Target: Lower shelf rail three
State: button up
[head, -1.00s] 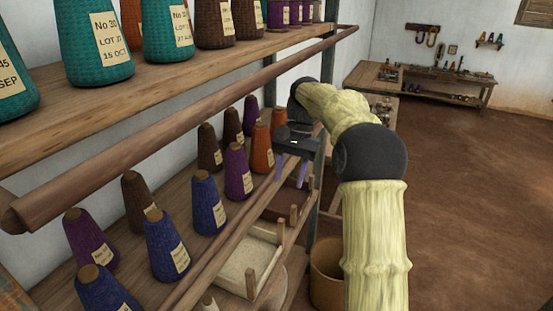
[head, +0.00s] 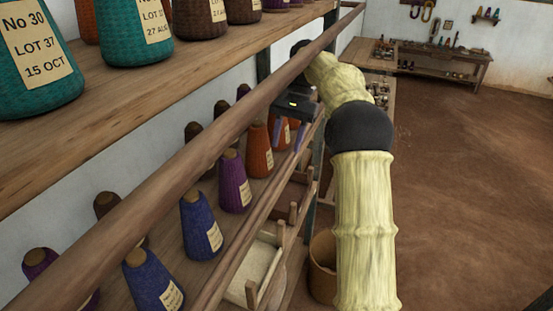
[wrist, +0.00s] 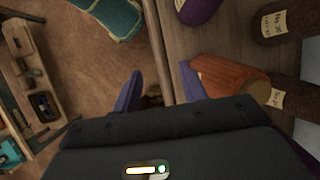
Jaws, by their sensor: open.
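A round brown rail (head: 215,140) runs along the front of the upper shelf, from the lower left to the upper right in the head view. A lower wooden rail (head: 240,228) runs along the front edge of the lower shelf. No marking shows which one is rail three. My gripper (head: 289,145) is open and empty, its two purple fingers pointing down beside the orange cones (head: 259,150) on the lower shelf. In the wrist view the fingers (wrist: 160,85) stand apart above the shelf's front edge, left of an orange cone (wrist: 229,78). The upper rail partly covers several cones.
Blue cones (head: 201,228) and a purple cone (head: 234,183) stand on the lower shelf. Labelled teal cones (head: 128,35) stand on the upper shelf. A pale tray (head: 255,265) and a brown bin (head: 323,268) sit below. The floor (head: 460,200) at right is clear.

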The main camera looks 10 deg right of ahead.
aim_at(280, 171)
jog(key=shift+w, duration=0.15)
jog(key=shift+s+a, duration=0.3)
jog(key=shift+s, duration=0.4)
jog(key=shift+a+f, duration=0.15)
jog(key=shift+f, duration=0.75)
jog(key=shift+p+x, duration=0.45)
jog(key=shift+x, duration=2.25)
grip_shut()
